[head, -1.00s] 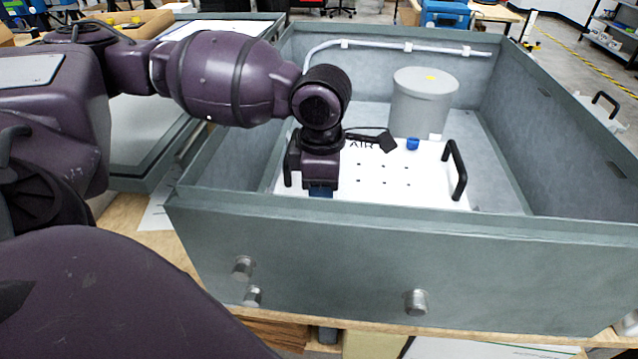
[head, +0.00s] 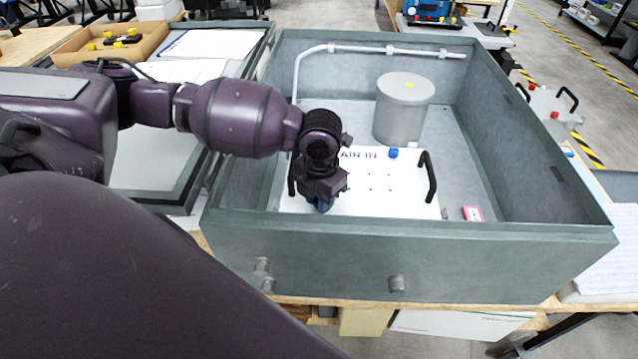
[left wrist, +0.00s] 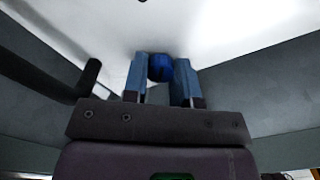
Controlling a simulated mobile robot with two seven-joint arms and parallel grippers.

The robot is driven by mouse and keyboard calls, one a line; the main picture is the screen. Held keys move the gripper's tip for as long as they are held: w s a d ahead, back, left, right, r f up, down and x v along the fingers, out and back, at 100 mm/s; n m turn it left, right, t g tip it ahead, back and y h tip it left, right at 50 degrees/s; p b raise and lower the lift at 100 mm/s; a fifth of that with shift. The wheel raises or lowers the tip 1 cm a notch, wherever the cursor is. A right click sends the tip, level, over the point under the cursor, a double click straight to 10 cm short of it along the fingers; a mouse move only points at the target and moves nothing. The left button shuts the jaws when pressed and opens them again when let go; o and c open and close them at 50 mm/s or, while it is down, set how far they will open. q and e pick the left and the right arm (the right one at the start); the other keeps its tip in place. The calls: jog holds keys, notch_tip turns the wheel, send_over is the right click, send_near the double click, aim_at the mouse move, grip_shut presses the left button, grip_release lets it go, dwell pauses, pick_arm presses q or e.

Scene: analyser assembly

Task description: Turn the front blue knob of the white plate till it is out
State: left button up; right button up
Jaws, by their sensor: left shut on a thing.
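The white plate (head: 400,197) lies flat inside the grey open box, marked "AIR IN", with a black handle on each side. The front blue knob (left wrist: 160,67) sits between the two blue fingers of my left gripper (left wrist: 161,82), which is shut on it. In the head view my left gripper (head: 325,206) reaches down to the plate's front edge, and its fingers hide most of the front knob. The rear blue knob (head: 393,153) stands on the plate's far side. My right gripper is in neither view.
The grey box's front wall (head: 400,250) stands close in front of my gripper. The right black handle (head: 428,177) rises from the plate. A grey cylinder (head: 404,108) stands behind the plate. A small pink-and-white item (head: 472,213) lies right of it.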

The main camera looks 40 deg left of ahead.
pick_arm(q)
jog(key=n+p, duration=0.1)
jog(key=n, duration=0.2)
jog(key=shift+s+n, duration=0.1)
jog(key=shift+n, duration=0.2)
jog(key=n, duration=0.5)
jog(key=shift+f+n, duration=0.1)
jog(key=shift+n, duration=0.2)
jog(key=n, duration=0.3)
jog(key=shift+n, duration=0.3)
jog(key=n, duration=0.3)
jog(key=shift+n, duration=0.3)
jog(key=n, duration=0.3)
jog(key=shift+n, duration=0.3)
jog(key=n, duration=0.4)
jog(key=shift+n, duration=0.3)
jog(key=n, duration=0.4)
jog(key=shift+s+n, duration=0.1)
jog(key=shift+n, duration=2)
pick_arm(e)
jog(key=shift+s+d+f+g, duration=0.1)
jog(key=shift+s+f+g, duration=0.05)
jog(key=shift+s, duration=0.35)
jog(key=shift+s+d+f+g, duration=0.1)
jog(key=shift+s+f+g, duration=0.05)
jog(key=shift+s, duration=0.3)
pick_arm(q)
jog(key=shift+f, duration=0.1)
